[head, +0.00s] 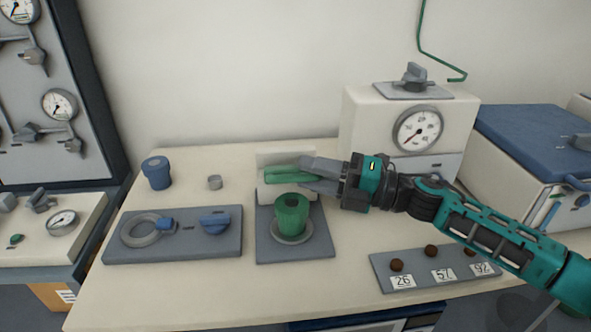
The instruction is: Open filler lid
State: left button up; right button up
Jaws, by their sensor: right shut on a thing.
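A long green piece (284,175), which may be the filler lid, sits at the small white block behind the grey plate. My right gripper (308,177) comes in from the right and is shut on this green piece. The fingers cover its right end. A green cup-like part (291,214) with a dark top opening stands upright on a round grey disc on the grey plate (262,252), just in front of the gripper. I cannot tell whether the green piece and the cup are joined. My left gripper is not in view.
A grey plate with a ring and blue knob (215,222) lies to the left. A white gauge box (373,117) stands behind my right arm. A numbered panel (385,263) lies at front right.

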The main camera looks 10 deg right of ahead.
jog(key=b+v, duration=0.1)
jog(key=v, duration=0.8)
jog(key=shift+s+d, duration=0.15)
jog(key=shift+d, duration=0.05)
jog(key=shift+r, duration=0.1)
jog(key=shift+d, duration=0.1)
